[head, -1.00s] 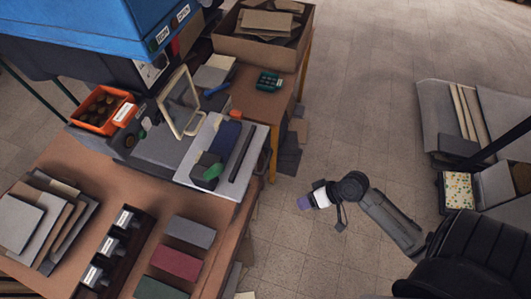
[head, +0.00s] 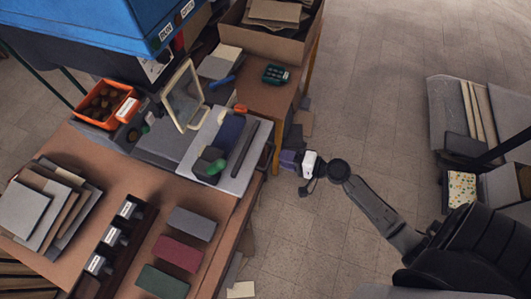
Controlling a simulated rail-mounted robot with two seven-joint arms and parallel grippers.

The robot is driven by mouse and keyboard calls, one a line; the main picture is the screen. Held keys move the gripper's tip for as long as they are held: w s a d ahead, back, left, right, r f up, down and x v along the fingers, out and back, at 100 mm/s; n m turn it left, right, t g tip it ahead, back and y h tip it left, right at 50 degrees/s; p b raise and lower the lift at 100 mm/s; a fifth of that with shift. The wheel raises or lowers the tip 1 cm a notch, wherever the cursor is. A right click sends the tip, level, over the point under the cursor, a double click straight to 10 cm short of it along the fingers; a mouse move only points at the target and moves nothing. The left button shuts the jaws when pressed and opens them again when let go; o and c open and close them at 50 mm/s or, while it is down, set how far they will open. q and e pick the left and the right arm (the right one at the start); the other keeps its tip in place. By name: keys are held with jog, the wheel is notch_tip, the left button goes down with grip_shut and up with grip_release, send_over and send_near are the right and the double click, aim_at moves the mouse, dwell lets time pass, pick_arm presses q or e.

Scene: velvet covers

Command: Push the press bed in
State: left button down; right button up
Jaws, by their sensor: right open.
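The press bed (head: 259,150) is a pale flat slab sticking out to the right from under the press, over the brown table. On it lie a dark blue block (head: 229,132), a dark bar (head: 243,150), a grey block and a green piece (head: 216,167). The press has a blue top (head: 95,35) at upper left. My left gripper is out of view.
An orange bin (head: 106,104) stands left of the bed. Red (head: 178,254), grey and green blocks and stacked sheets (head: 40,212) lie on the front table. A cardboard box (head: 270,38) stands behind. Open floor lies to the right.

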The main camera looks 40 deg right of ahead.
jog(key=x, duration=0.7)
jog(key=shift+w, duration=0.25)
jog(key=shift+a+f, duration=0.1)
jog(key=shift+c, duration=0.5)
